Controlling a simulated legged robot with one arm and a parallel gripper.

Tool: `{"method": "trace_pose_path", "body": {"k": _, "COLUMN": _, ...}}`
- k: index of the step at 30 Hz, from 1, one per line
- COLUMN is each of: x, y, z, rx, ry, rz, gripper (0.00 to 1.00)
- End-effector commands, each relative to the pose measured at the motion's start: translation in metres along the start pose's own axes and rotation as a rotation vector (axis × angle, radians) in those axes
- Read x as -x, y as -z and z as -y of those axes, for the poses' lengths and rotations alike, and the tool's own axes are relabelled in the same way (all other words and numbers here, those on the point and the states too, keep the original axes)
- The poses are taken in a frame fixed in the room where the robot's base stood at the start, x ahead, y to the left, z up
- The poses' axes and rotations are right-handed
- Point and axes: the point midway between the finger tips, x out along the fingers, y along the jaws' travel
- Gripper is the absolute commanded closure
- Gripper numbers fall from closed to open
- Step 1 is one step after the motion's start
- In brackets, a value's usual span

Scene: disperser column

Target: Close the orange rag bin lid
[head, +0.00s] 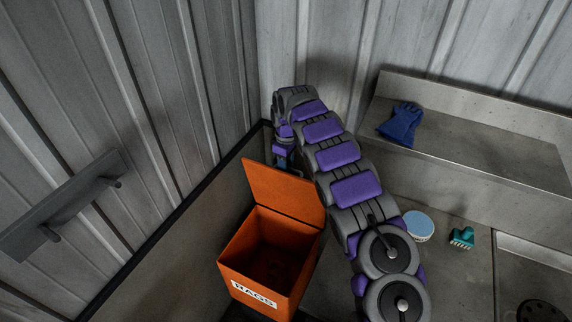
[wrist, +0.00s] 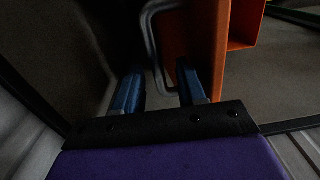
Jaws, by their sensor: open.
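The orange rag bin (head: 262,284) stands with its front label reading RAGS, and its inside is visible and looks empty. Its lid (head: 284,192) is raised, standing up from the back edge; it also shows in the wrist view (wrist: 207,45). A grey bar handle (wrist: 152,45) is on the lid's outer face. My gripper (wrist: 160,90) is open behind the lid, its blue fingers on either side of the handle's near end. Contact between fingers and handle cannot be told. In the head view my gripper (head: 287,160) is partly hidden by the lid.
Corrugated walls meet close behind the bin, and a wall rail (head: 65,205) is at left. A blue glove (head: 401,123) lies on the raised ledge (head: 490,150) at right. A white-lidded tub (head: 418,226) and a teal brush (head: 462,237) are on the counter right of my arm.

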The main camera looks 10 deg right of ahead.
Motion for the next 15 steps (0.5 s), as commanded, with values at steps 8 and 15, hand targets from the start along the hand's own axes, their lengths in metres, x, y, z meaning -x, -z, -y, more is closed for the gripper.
{"method": "trace_pose_path", "body": {"k": 8, "x": -0.0005, "y": -0.0006, "z": -0.0006, "rx": -0.001, "ry": 0.000, "rz": 0.000, "gripper": 0.61}}
{"method": "trace_pose_path", "body": {"k": 15, "x": -0.0004, "y": -0.0003, "z": -0.0004, "rx": -0.001, "ry": 0.000, "rz": 0.000, "gripper": 0.84}}
